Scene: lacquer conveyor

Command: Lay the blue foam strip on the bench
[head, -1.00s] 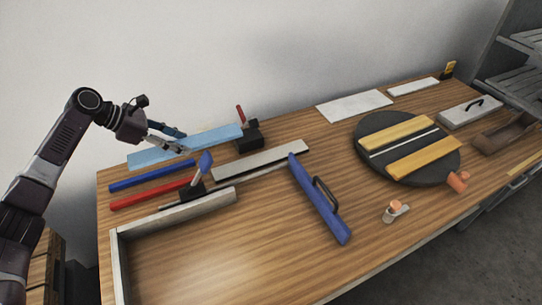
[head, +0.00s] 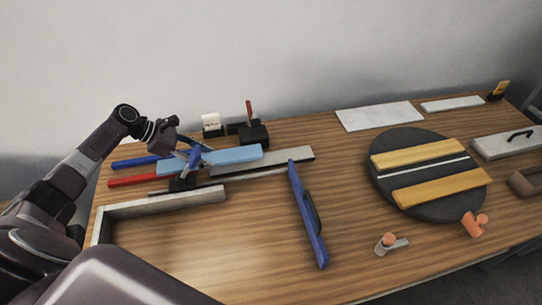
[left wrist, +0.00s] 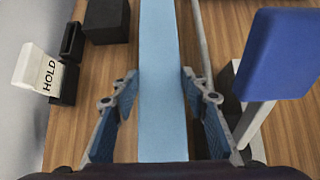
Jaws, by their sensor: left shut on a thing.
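The light blue foam strip (head: 232,155) is long and flat, held lengthwise across the left part of the wooden bench (head: 262,228). My left gripper (head: 188,155) is shut on it near its left part. In the left wrist view the strip (left wrist: 162,75) runs away between the two blue-padded fingers (left wrist: 158,108). In the head view it overlaps the red bar and the pale grey bar; I cannot tell whether its underside touches anything. My right gripper is not in view.
A blue-flagged clamp (left wrist: 270,65) stands close right of the fingers. A white HOLD sign (left wrist: 42,70) and black block (left wrist: 107,20) stand left. Red (head: 132,180) and dark blue (head: 135,162) bars lie beside the arm.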

